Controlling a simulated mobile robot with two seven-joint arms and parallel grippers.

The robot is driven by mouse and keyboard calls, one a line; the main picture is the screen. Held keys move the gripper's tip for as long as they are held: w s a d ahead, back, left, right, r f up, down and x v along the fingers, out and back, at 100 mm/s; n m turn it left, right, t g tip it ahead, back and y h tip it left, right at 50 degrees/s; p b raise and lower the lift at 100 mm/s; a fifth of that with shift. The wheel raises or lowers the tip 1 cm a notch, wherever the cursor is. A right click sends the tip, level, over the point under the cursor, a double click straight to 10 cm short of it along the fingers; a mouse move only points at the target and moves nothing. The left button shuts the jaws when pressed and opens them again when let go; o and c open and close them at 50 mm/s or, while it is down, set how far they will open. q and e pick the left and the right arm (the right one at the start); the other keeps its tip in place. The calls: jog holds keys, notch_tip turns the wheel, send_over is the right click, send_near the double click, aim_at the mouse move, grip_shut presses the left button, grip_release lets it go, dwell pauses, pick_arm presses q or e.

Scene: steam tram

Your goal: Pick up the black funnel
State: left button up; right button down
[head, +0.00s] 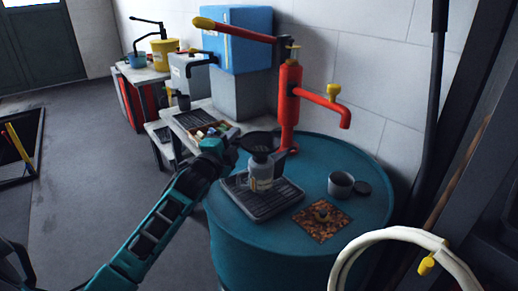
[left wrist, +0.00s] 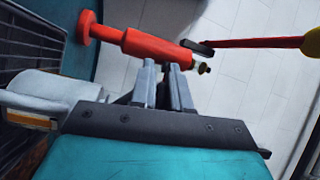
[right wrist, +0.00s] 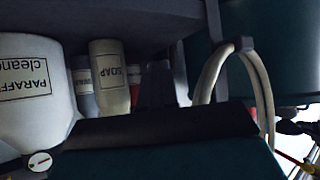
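The black funnel (head: 262,141) stands mouth up at the top of a pale labelled bottle (head: 261,174) in the head view. The bottle stands on a black ribbed tray (head: 268,205) on a blue drum. My left gripper (head: 236,140) is at the funnel's left side, close to its rim; I cannot tell whether it touches. In the left wrist view the two grey fingers (left wrist: 164,82) have a narrow gap with something dark behind it, and the pale bottle (left wrist: 45,92) lies to the left.
A red hand pump (head: 289,105) rises behind the funnel. A grey cup (head: 341,185) and a patterned square (head: 322,219) are on the blue drum (head: 235,245). A white hose (head: 385,237) curves at lower right. Bottles (right wrist: 110,80) stand near my right wrist.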

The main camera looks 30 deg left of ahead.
pick_arm(q)
grip_shut()
notch_tip(320, 180, up, 20)
dwell(0.7)
jog(key=shift+r, duration=0.1)
